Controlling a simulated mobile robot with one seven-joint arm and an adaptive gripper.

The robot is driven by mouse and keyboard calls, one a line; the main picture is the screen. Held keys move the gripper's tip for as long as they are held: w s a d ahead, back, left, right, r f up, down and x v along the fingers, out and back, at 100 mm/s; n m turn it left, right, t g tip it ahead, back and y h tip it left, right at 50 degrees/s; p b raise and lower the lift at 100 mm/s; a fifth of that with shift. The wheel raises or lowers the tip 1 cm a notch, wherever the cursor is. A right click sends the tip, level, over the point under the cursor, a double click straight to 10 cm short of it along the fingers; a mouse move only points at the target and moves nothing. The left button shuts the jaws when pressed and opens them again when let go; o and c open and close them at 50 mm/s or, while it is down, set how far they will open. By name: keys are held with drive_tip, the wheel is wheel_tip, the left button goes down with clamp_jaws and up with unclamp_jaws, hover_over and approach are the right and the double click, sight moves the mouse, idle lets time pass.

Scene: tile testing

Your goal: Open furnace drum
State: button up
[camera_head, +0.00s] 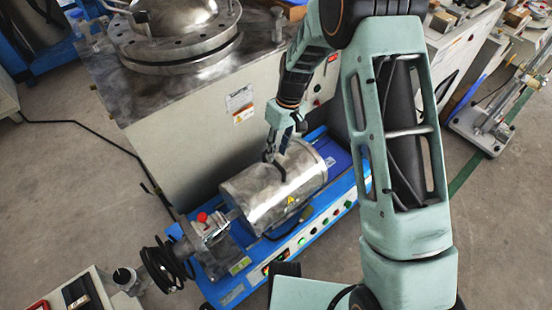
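The furnace drum (262,200) is a shiny metal cylinder lying on a blue machine base (312,230) in the middle of the view. Its curved cover looks closed. A dark handle shows on its upper side, close to my gripper. My gripper (275,158) is over the top of the drum, with its fingers pointing down at the handle. I cannot tell whether the fingers touch the handle or how far apart they are.
A large grey cabinet (195,150) with a round metal vessel (175,25) on top stands right behind the drum. A red button (202,217) and a black coil (160,268) are at the drum's left end.

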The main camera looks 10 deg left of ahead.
sight(275, 161)
drive_tip(key=shift+s+a+f+b, duration=0.1)
drive_tip(key=shift+f+b, duration=0.1)
drive_tip(key=shift+f, duration=0.65)
drive_tip(key=shift+s+a+f+b, duration=0.1)
drive_tip(key=shift+f+b, duration=0.05)
drive_tip(key=shift+f, duration=0.65)
clamp_jaws()
